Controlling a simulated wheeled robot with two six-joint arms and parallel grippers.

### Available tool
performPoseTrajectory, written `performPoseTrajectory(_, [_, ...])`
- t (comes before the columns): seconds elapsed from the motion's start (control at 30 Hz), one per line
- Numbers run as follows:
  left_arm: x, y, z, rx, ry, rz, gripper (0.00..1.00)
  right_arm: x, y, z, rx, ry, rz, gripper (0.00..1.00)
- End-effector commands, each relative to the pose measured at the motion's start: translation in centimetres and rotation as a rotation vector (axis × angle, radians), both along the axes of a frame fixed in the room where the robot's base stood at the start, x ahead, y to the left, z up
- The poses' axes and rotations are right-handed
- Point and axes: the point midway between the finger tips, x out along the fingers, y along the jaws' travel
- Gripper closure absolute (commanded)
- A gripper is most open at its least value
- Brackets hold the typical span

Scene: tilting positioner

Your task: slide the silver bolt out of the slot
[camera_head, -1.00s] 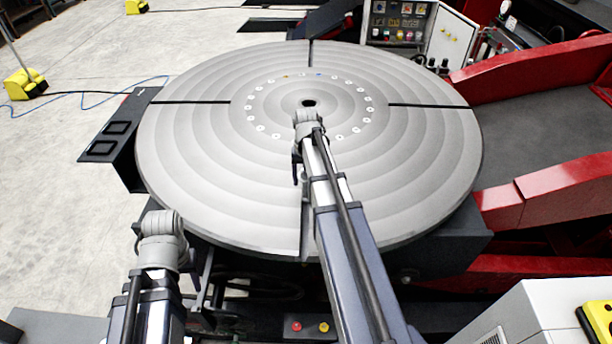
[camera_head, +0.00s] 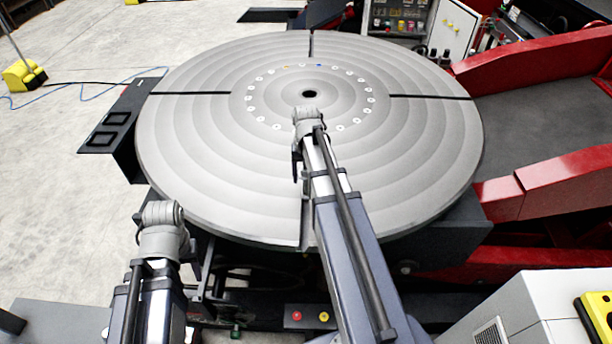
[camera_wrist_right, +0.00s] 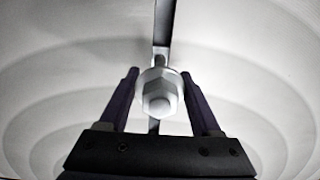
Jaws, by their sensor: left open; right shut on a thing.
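The silver bolt (camera_wrist_right: 158,92), with a hexagonal head or nut and a flange, sits between the two dark fingers of my right gripper (camera_wrist_right: 160,90) in the right wrist view. The bolt lines up with the dark slot (camera_wrist_right: 163,25); how deep it sits is hidden. In the head view my right gripper (camera_head: 297,165) is over the front slot (camera_head: 306,220) of the round grey table (camera_head: 220,180), between its centre hole and front rim; the bolt is hidden there. My left gripper (camera_head: 139,228) is at the table's front left, outside the rim, mostly hidden by its wrist.
A red frame (camera_head: 550,185) stands on the right. A control box (camera_head: 450,25) is at the back. A white cabinet (camera_head: 530,310) is at the front right. A dark bracket (camera_head: 120,130) juts out at the left. The table top is otherwise clear.

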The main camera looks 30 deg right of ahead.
Motion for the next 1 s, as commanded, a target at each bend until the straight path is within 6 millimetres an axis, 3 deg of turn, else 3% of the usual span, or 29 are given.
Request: performPoseTrajectory(1.0, [0.0,0.0,0.0,0.000,0.000,0.000,0.51,-3.4,2.1,0.0,0.000,0.000,0.001,1.00])
